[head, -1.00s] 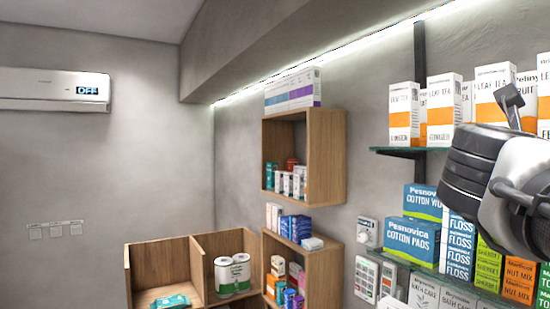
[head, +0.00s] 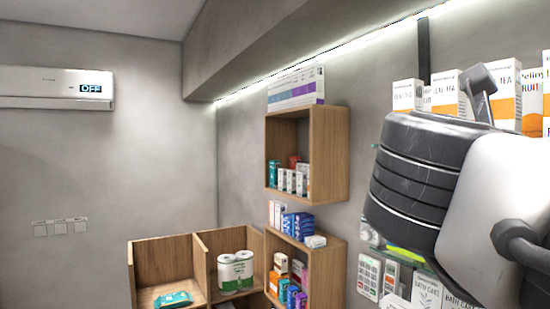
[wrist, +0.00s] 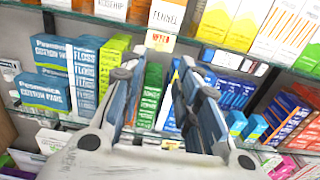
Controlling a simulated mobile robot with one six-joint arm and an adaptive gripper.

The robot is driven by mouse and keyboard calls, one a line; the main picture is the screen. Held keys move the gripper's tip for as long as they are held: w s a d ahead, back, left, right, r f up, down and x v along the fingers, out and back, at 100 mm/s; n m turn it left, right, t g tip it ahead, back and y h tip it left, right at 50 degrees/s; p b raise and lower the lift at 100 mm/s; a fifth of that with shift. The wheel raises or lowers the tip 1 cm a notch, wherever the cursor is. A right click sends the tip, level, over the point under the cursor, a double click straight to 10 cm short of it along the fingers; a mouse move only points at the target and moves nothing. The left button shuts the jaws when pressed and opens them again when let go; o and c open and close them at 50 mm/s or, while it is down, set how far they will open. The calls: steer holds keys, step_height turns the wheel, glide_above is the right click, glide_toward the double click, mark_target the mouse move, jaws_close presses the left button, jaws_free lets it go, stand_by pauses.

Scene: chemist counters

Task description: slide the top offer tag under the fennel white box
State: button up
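The white box labelled FENNEL (wrist: 167,14) stands on the upper glass shelf at the top of the wrist view; its upper part is cut off. A small pale offer tag with red print (wrist: 160,41) sits at the shelf's front edge, just below that box. My gripper (wrist: 158,66) is open, its two fingers apart and empty, pointing at the shelves with the tag just beyond and between the tips. I cannot tell how far away the tag is. In the head view my arm covers this part of the shelves, and the fingers do not show.
More small boxes (wrist: 235,95) fill the right. A wooden cube shelf (head: 327,155) is on the wall farther left.

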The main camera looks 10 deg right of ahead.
steer(key=shift+v, duration=0.85)
